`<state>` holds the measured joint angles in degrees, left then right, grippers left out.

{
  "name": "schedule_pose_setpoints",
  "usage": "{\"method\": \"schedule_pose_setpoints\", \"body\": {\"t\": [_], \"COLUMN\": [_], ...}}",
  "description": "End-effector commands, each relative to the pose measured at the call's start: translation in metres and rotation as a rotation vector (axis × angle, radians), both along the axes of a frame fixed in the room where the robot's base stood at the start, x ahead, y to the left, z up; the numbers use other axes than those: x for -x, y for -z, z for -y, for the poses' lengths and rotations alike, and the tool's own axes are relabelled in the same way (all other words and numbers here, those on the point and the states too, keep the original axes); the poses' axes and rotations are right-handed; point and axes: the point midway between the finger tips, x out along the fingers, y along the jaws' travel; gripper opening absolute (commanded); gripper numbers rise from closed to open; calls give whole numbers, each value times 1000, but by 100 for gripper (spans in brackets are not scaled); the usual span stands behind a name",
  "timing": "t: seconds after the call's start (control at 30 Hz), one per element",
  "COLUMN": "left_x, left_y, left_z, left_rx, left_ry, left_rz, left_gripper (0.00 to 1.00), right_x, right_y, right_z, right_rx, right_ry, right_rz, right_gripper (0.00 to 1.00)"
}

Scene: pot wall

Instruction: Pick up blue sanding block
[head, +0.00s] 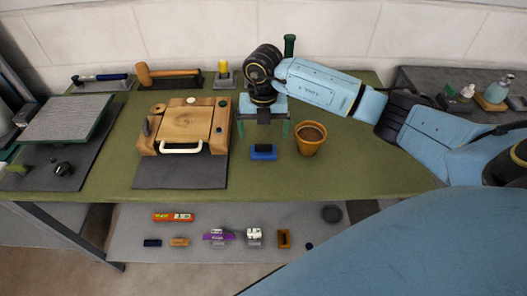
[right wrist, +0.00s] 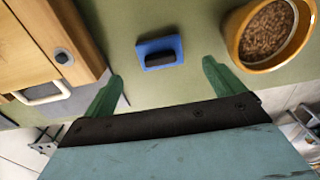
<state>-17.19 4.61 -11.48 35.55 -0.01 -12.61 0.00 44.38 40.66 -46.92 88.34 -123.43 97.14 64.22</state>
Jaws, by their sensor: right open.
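The blue sanding block (head: 263,152) lies on the green workbench (head: 345,180), between the wooden box and the plant pot. It has a blue base and a dark top grip. It also shows in the right wrist view (right wrist: 160,53), ahead of and between the two green fingers. My right gripper (head: 264,128) is open and empty above the bench, just behind the block in the head view. In the right wrist view the fingertips (right wrist: 160,72) are spread wide, with the block not touched by either. My left gripper is not in view.
A terracotta pot (head: 310,139) stands close to the right of the block. A wooden box with a white handle (head: 184,125) sits on a dark mat to the left. A mallet (head: 165,72) lies at the back. Small items lie on the lower shelf (head: 135,222).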

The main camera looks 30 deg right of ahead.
Motion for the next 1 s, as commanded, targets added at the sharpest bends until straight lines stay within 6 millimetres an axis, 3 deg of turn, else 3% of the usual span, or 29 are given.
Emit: {"method": "schedule_pose_setpoints", "body": {"t": [0.6,0.87,1.0], "left_x": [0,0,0], "left_y": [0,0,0], "left_z": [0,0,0], "left_rx": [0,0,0], "left_ry": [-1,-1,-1], "left_rz": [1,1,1], "left_gripper": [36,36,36], "right_x": [3,3,2], "right_y": [70,72,72], "right_z": [-2,-2,-2], "right_rx": [-3,-3,-3], "right_ry": [-1,-2,-2], "right_rz": [-1,2,2], "right_gripper": [94,94,77]}}
